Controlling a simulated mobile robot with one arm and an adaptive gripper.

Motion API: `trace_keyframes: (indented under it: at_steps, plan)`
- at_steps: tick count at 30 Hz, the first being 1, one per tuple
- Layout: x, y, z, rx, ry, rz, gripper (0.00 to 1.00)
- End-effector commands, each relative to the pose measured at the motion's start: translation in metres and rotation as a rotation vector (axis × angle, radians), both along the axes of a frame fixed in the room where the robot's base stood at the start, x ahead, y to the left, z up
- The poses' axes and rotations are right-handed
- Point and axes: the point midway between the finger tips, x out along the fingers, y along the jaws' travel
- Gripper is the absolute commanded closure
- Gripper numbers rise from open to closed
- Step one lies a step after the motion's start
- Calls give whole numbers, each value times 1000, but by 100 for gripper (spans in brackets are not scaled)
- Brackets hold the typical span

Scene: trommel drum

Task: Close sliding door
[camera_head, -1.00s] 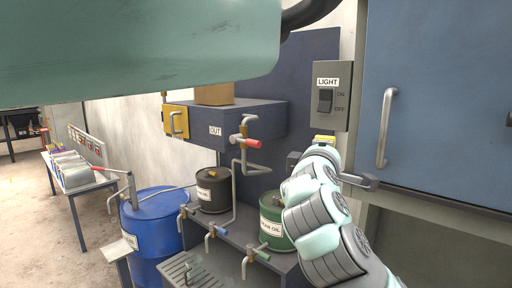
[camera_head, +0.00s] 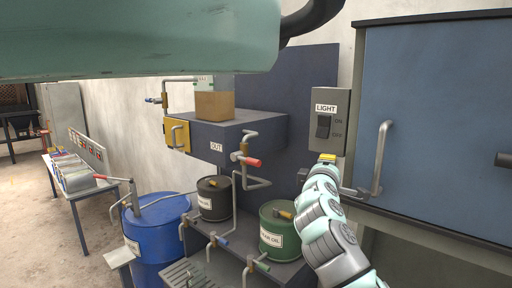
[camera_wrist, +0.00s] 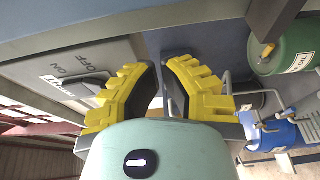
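The large blue panel (camera_head: 440,110) at the right of the head view looks like the sliding door, though I cannot tell how far it is open. It has a vertical grey handle (camera_head: 380,158) near its left edge. My gripper (camera_head: 327,158) is just below the light switch box, left of the handle and apart from its upright bar. In the wrist view its yellow fingers (camera_wrist: 162,80) show a narrow gap with nothing seen between them. The handle cannot be made out in the wrist view. My arm hides part of the area below the handle.
The light switch box (camera_head: 324,122) is close above my gripper; it also shows in the wrist view (camera_wrist: 92,82). A green oil drum (camera_head: 280,228), black drum (camera_head: 214,200), blue barrel (camera_head: 158,228) and red-handled pipe valve (camera_head: 250,162) stand left. Floor is free at far left.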

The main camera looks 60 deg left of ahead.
Motion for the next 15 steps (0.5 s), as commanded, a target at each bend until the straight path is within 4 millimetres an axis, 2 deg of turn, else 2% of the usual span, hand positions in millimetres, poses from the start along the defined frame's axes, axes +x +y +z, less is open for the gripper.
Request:
trace_keyframes:
  at_steps: [2, 9, 15]
  plan:
    - [1, -9, 6, -2, -2, 2, 100]
    - [8, -31, 4, -2, -1, -3, 100]
    - [9, -39, 1, -1, 1, -3, 100]
